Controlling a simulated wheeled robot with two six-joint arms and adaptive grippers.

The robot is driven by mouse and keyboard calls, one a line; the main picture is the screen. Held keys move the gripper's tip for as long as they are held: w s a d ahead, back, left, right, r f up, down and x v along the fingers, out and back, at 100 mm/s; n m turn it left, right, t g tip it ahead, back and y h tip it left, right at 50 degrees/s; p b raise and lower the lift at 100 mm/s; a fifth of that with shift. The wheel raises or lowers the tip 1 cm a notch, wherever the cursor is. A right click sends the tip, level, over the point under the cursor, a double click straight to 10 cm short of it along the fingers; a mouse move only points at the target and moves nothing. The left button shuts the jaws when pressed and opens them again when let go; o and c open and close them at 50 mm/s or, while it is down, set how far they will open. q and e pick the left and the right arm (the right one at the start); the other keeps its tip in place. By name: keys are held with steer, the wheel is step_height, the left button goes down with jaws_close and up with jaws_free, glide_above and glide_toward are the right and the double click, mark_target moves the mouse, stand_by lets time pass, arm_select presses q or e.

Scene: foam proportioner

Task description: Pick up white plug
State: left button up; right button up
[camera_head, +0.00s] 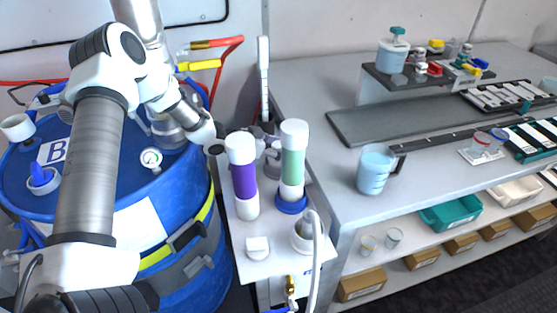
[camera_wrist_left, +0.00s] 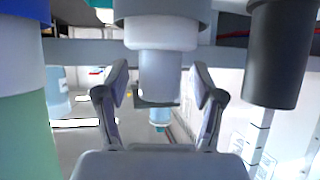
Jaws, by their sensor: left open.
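A pale, stepped cylinder that looks like the white plug (camera_wrist_left: 160,72) stands between the open fingers of my left gripper (camera_wrist_left: 160,92) in the left wrist view, seated in a grey collar. I see space between it and both fingers. In the head view my left gripper (camera_head: 264,134) reaches in from the left, behind the purple column (camera_head: 243,180) and the green column (camera_head: 292,165). These columns partly hide the gripper and the plug. My right gripper is in neither view.
The green column also stands close on the left in the wrist view (camera_wrist_left: 25,130), and a black cylinder (camera_wrist_left: 275,55) on the right. A blue drum (camera_head: 100,170) stands left.

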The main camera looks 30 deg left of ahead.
arm_select(q)
steer(key=shift+s+r, duration=0.1)
jaws_close()
